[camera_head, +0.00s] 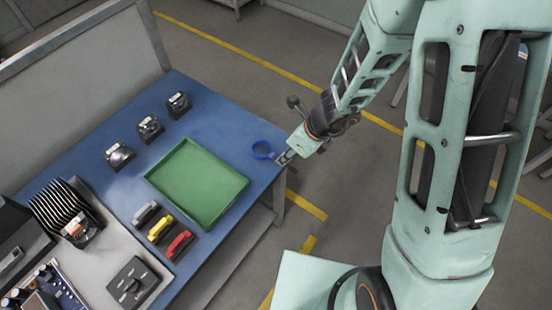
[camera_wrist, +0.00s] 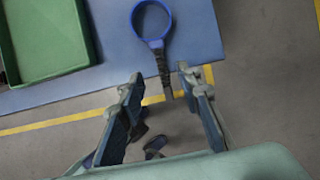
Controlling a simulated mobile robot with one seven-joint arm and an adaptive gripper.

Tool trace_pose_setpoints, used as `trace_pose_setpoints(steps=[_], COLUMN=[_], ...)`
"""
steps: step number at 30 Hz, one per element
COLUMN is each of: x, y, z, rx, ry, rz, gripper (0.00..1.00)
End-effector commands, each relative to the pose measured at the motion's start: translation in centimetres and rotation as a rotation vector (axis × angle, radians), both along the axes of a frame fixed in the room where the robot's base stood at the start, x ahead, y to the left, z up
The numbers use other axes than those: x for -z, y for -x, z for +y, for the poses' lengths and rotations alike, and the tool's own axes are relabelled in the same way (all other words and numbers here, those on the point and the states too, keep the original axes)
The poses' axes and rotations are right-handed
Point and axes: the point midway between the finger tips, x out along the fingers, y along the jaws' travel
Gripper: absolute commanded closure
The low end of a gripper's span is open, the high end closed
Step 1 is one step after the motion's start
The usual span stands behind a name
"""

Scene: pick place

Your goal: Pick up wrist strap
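The blue wrist strap (camera_head: 262,150) is at the right edge of the blue table, near the green tray. In the wrist view its blue ring (camera_wrist: 135,22) lies over the tabletop, and a dark tail runs down from it past the table edge. My gripper (camera_head: 284,158) is just right of the strap in the head view. In the wrist view my gripper (camera_wrist: 162,79) is open, its two fingers apart. The tail's lower end shows in the gap between the fingertips, with no visible grip on it. Whether the tail lies level with the fingertips or lower I cannot tell.
The blue table (camera_head: 110,185) holds the green tray (camera_head: 178,200), which looks empty. Several dark devices stand behind it. Grey, yellow and red items (camera_head: 160,229) lie left of it, near a grey board with electronics. Open floor lies right of the table edge.

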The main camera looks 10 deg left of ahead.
Motion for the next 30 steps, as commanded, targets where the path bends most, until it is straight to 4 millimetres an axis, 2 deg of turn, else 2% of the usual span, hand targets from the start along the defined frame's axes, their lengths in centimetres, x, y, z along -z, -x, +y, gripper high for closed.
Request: trace_pose_setpoints(steps=[5,13,23,30], x=[1.3,5.0,5.4,5.4], y=[-0.2,-0.7,-0.9,-0.8], z=[0.4,1.7,1.9,1.9], rx=[0.001,0.0,0.001,0.002], ry=[0.0,0.0,-0.001,-0.001], rz=[0.0,0.0,-0.001,-0.001], gripper=[0.68,0.68,0.68,0.93])
